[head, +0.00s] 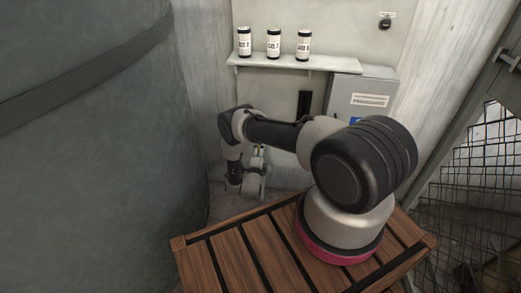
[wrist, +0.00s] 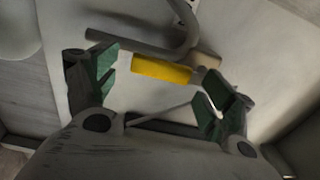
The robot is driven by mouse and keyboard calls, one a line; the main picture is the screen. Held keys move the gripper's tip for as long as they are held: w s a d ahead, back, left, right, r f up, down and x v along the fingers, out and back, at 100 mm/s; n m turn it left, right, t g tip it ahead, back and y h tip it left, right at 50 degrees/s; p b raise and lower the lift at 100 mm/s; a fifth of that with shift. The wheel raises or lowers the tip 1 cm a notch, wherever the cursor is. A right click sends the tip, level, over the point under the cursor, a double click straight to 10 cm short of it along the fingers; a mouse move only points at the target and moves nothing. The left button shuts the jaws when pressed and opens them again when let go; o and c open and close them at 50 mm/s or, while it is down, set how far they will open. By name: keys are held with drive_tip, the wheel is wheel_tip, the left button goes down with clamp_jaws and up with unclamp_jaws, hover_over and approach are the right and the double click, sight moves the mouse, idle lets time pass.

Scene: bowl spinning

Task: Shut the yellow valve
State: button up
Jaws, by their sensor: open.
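The yellow valve handle (wrist: 162,69) shows in the wrist view as a short bar lying nearly level. Its right end meets a tan fitting (wrist: 206,61) beside a curved grey pipe. My gripper (wrist: 160,80) is open, with one green-padded finger left of the handle and the other right of it. The handle appears between the fingers, toward their tips; I see no grip on it, and the depth gap is unclear. In the head view my gripper (head: 258,162) hangs low in front of the pale wall, and the valve cannot be made out there.
The grey pipe (wrist: 130,40) runs just behind the handle. In the head view, a shelf (head: 285,63) holds several dark-and-white cans, with a grey box (head: 362,100) below right. A large green tank (head: 90,150) fills the left, and wire mesh (head: 475,190) stands right.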

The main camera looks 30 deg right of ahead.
drive_tip(key=v, duration=0.9)
drive_tip(key=shift+s+a, duration=0.15)
drive_tip(key=shift+s, duration=0.1)
